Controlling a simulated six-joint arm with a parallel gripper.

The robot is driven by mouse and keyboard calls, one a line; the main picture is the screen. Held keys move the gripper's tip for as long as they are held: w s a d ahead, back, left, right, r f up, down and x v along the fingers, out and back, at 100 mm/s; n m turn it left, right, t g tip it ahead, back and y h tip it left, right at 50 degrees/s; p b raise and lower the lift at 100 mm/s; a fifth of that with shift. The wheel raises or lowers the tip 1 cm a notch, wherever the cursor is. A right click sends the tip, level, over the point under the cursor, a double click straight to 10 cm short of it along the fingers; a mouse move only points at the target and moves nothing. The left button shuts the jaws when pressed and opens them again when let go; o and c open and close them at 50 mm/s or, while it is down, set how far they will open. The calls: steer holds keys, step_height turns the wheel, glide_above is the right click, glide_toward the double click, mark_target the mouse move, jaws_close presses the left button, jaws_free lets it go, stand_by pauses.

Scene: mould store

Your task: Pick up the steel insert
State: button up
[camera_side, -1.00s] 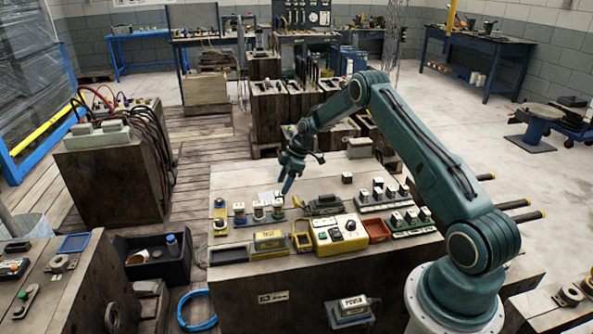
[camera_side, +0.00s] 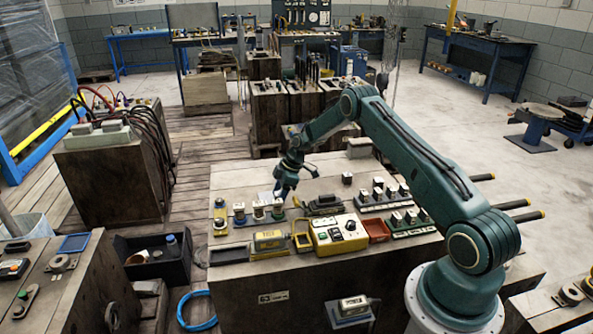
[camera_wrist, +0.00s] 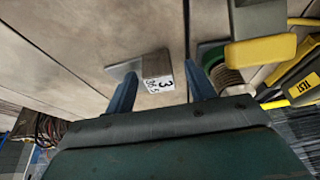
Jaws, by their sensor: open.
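My gripper (camera_side: 285,190) is low over the left part of the wooden bench, pointing down. In the wrist view, its two blue fingers (camera_wrist: 160,70) are apart with nothing gripped. A small metal block (camera_wrist: 157,66) with a white face marked "3" and smaller figures, which looks like the steel insert, shows between the fingertips. A flat grey piece (camera_wrist: 124,66) lies beside it at the left. In the side view a pale grey patch (camera_side: 265,196) shows just left of the fingers; the block itself is not clear there.
A green-based round part (camera_wrist: 212,56) is close to the right finger. Several labelled parts stand in a row in front of the gripper. A yellow control box (camera_side: 338,234), a red tray (camera_side: 376,230) and a black connector (camera_side: 323,204) are to the right.

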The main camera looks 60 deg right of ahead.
mark_target(279, 193)
jaws_close()
steer(key=shift+r, duration=0.1)
step_height(279, 193, up, 20)
stand_by(0.9)
stand_by(0.4)
